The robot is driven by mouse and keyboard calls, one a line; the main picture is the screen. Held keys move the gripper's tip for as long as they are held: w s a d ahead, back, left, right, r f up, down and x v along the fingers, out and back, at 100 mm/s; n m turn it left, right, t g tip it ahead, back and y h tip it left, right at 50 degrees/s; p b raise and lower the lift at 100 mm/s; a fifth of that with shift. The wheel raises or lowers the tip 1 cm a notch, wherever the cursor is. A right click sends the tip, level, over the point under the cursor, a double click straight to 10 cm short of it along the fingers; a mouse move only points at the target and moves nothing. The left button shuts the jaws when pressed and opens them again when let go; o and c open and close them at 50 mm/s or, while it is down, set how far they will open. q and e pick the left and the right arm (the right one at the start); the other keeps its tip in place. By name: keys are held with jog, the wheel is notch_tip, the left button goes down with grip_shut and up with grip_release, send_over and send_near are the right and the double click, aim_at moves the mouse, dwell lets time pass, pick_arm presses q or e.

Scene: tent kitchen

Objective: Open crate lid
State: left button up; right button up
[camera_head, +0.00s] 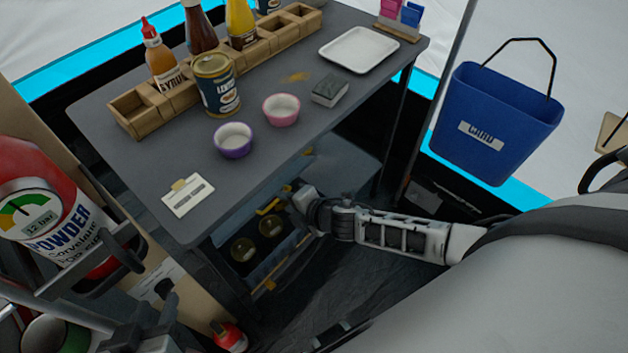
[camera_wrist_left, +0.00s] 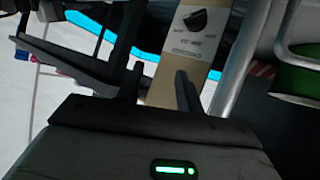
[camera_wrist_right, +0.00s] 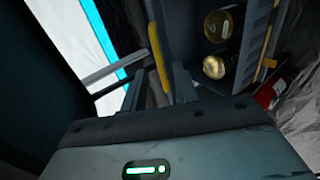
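A dark grey crate (camera_head: 262,270) stands under the table. Its inside shows, with gold-topped cans (camera_head: 243,249) in it. The cans also show in the right wrist view (camera_wrist_right: 216,66). A grey-blue panel (camera_head: 342,163), seemingly the raised lid, is behind the crate, partly hidden by the table and my arm. My right gripper (camera_wrist_right: 157,92) is at the crate's upper edge, fingers apart. A yellow bar (camera_wrist_right: 158,55) lies between or just beyond them; contact cannot be told. My left gripper (camera_wrist_left: 150,85) is open and empty, away from the crate at the left.
The grey table (camera_head: 310,130) above the crate holds a wooden bottle rack (camera_head: 145,115), two small bowls (camera_head: 233,139), a can (camera_head: 216,85) and a white tray (camera_head: 358,49). A red extinguisher (camera_head: 30,185) is at left. A blue bucket (camera_head: 493,120) hangs at right.

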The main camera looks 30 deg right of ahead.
jog(key=p+v, duration=0.2)
jog(key=v, duration=1)
jog(key=shift+r, duration=0.2)
jog(key=shift+s+d, duration=0.1)
